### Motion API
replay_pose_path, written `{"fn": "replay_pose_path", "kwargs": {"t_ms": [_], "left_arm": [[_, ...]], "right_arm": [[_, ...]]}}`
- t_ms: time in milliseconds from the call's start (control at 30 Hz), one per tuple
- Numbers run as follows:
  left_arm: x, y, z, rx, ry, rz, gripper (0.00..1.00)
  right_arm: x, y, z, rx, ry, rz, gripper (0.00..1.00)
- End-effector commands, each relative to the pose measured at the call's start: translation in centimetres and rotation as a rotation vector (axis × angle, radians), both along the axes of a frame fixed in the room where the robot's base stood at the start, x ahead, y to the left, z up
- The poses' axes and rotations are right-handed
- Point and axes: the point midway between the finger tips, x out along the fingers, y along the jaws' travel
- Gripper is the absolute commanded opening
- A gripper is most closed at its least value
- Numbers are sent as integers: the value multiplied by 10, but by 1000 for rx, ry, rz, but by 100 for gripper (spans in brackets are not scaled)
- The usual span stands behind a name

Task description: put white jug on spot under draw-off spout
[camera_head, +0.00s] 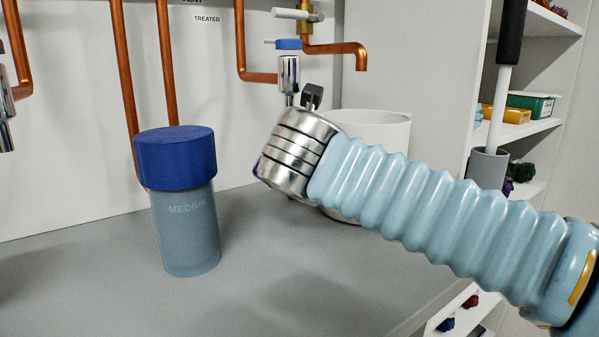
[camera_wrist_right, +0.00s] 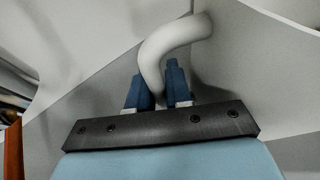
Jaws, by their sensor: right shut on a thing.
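The white jug (camera_head: 378,128) stands upright at the right of the counter in the head view, partly hidden behind my right arm. In the right wrist view my right gripper (camera_wrist_right: 160,88) is shut on its curved white handle (camera_wrist_right: 172,42). In the head view the fingers are hidden by my wrist. A copper spout (camera_head: 345,48) comes out of the wall above the jug and bends down at its end. A chrome tap with a blue top (camera_head: 289,68) hangs left of the jug. The spot is not visible. My left gripper is out of view.
A vessel with a blue lid (camera_head: 176,158), marked MEDIUM, stands on the grey counter (camera_head: 110,280) left of my right wrist. Copper pipes run down the wall behind it. Shelves with bins (camera_head: 531,105) and a grey holder (camera_head: 488,165) are at the right. The counter's front middle is clear.

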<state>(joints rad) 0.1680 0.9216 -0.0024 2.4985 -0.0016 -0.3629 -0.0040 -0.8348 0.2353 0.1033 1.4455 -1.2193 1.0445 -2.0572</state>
Motion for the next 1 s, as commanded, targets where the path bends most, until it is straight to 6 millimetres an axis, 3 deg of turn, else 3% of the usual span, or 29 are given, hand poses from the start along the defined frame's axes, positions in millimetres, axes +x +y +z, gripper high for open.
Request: {"fn": "replay_pose_path", "kwargs": {"t_ms": [200, 233, 400, 700, 867, 1000], "left_arm": [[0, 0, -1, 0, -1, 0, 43], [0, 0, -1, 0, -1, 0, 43], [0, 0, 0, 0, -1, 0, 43], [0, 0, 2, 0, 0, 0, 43], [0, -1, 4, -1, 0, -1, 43], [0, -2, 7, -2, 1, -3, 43]], "right_arm": [[0, 0, -2, -1, -1, 0, 0], [0, 0, -3, -1, 0, 1, 20], [0, 0, -2, 0, 0, 1, 44], [-1, 0, 3, 1, 0, 1, 44], [-25, 0, 13, 1, -2, 4, 44], [-56, -1, 26, 2, -2, 4, 44]]}}
